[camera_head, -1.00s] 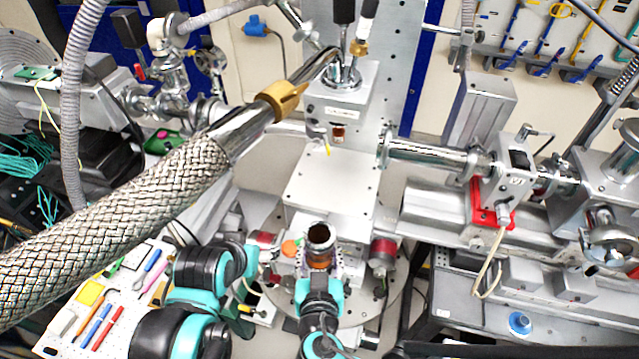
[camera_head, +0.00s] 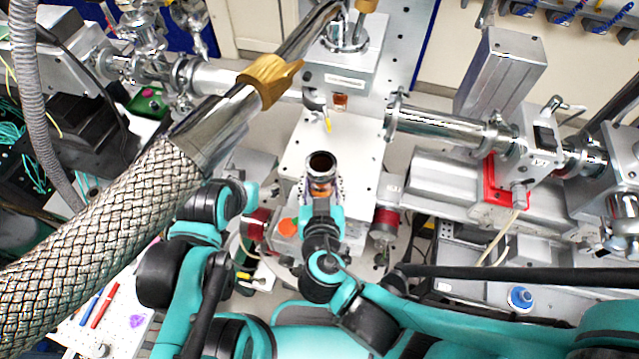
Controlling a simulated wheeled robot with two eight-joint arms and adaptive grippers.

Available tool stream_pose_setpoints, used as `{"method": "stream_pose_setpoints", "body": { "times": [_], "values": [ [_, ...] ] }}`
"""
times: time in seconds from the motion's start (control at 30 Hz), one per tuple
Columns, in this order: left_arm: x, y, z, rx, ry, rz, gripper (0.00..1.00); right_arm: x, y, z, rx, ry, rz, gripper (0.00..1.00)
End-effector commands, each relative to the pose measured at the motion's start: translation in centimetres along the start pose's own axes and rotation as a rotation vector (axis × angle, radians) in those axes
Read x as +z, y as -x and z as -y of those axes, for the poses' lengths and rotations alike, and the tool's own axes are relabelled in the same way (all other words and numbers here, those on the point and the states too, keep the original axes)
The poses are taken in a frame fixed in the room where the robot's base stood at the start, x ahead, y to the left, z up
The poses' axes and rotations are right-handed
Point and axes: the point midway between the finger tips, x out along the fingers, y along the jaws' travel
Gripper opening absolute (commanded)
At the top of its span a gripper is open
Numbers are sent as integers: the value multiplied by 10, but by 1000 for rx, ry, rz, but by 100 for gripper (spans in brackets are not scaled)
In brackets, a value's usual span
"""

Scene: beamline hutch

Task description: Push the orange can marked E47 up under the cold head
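The can (camera_head: 322,181), a cylinder with a dark open top and a brownish-orange side, stands upright in front of the pale plate of the central column. No E47 marking is readable. My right gripper (camera_head: 321,196) is around the can from the near side and appears shut on it; its fingertips are partly hidden by the can. The cold head (camera_head: 343,78), a grey block with a metal fitting on top, is above and behind the can. A small copper-coloured piece (camera_head: 340,102) hangs under it. The can is apart from it. My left arm is folded at lower left; its gripper cannot be made out.
A thick braided hose (camera_head: 110,225) with a brass collar (camera_head: 270,80) crosses the left side up to the cold head. A yellow-tipped part (camera_head: 327,124) hangs close above the can. A beam pipe (camera_head: 440,126) lies to the right. An orange disc (camera_head: 287,228) is left of my gripper.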

Motion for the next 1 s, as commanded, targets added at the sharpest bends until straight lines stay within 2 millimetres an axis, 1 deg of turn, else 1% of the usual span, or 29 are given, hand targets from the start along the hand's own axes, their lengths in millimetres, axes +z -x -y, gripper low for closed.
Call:
{"method": "stream_pose_setpoints", "body": {
  "times": [1.0],
  "values": [
    [2,-3,0,0,0,0,71,-18,-46,-14,1,1,-1,16]
  ]
}}
